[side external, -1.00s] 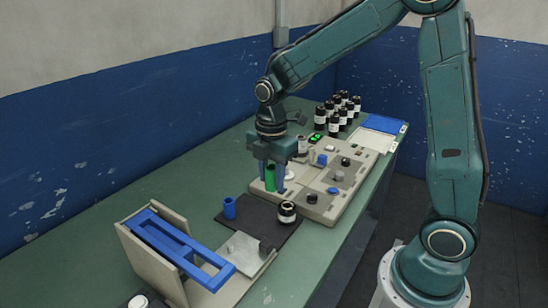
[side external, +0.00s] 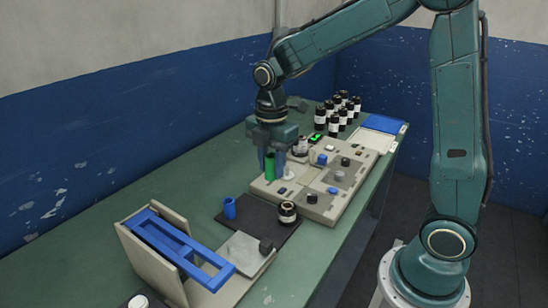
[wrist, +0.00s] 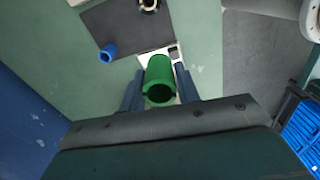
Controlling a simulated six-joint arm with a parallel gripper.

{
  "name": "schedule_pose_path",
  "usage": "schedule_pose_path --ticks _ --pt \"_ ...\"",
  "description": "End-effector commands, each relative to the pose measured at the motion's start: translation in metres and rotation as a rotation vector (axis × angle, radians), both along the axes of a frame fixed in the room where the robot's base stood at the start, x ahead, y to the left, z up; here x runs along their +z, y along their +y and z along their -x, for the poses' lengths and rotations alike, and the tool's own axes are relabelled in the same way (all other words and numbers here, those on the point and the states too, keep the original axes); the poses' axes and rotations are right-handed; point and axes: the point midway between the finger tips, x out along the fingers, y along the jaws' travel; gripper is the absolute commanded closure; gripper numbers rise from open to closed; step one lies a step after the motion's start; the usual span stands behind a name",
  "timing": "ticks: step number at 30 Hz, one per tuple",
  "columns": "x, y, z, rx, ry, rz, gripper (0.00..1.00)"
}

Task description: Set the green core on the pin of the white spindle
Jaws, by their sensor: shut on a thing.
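My gripper (side external: 274,163) is shut on the green core (side external: 270,167) and holds it upright near the left end of the beige machine. The green core (wrist: 159,80) also shows between the two blue fingers in the wrist view, its open end towards the camera. The white spindle (side external: 289,175) is a small pale round piece on the machine, just right of the core in the side view. The core appears beside it, not on it. The spindle's pin cannot be made out.
A blue core (side external: 229,207) and a dark jar (side external: 287,212) stand on a black mat (side external: 262,222). A blue-framed stand (side external: 180,245) is at front left. Several dark jars (side external: 338,112) stand at the back.

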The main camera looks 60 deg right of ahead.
Motion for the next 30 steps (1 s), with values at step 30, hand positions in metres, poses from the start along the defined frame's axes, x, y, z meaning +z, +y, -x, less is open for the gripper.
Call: schedule_pose_path --ticks 30 --pt "-0.059 -0.207 -0.095 -0.633 0.001 0.0 0.9"
